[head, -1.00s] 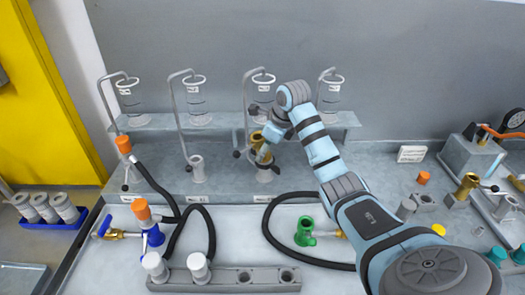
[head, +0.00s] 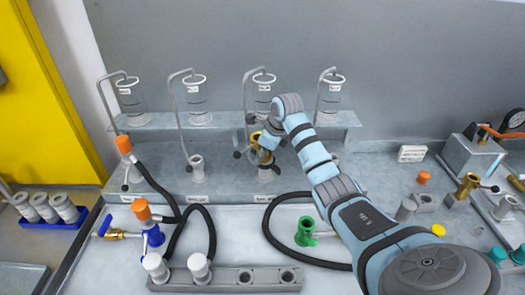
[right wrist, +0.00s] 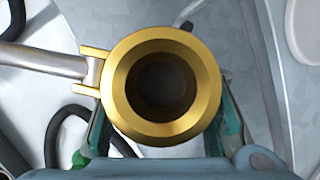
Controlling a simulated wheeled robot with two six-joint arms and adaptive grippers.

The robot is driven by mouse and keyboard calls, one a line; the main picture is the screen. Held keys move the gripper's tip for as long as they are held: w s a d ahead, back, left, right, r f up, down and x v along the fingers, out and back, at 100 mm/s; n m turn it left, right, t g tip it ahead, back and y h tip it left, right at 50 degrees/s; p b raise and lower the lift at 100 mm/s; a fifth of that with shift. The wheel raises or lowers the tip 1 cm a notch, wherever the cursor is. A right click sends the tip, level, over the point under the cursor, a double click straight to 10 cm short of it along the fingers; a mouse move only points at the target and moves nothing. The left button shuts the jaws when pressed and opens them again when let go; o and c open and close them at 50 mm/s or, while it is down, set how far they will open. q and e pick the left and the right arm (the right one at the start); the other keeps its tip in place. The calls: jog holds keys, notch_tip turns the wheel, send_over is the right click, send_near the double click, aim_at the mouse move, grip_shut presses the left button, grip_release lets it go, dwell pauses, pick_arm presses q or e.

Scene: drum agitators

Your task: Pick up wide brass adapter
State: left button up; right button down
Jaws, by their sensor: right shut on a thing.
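The wide brass adapter (head: 269,141) is at the third station from the left in the head view, over a grey socket (head: 265,173). My right gripper (head: 262,150) is at it, partly hidden by its own wrist. In the right wrist view the adapter (right wrist: 202,80) is a gold ring with a dark round bore, seen end-on. The fingers of my right gripper (right wrist: 165,125) are shut on it from both sides. A grey rod with a gold fork meets its left side. I cannot tell whether the adapter touches the socket. My left gripper is not in view.
Several clear cylinders stand on the back shelf (head: 225,121) with bent grey tubes before them. A green fitting (head: 305,231) with a black hose lies in front. A grey block with holes (head: 235,279) is at the front edge.

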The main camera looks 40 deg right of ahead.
jog(key=shift+w+r, duration=0.1)
jog(key=shift+r, duration=0.25)
notch_tip(320, 180, up, 19)
jog(key=p, duration=0.1)
jog(key=shift+r, duration=0.15)
jog(key=shift+p, duration=0.3)
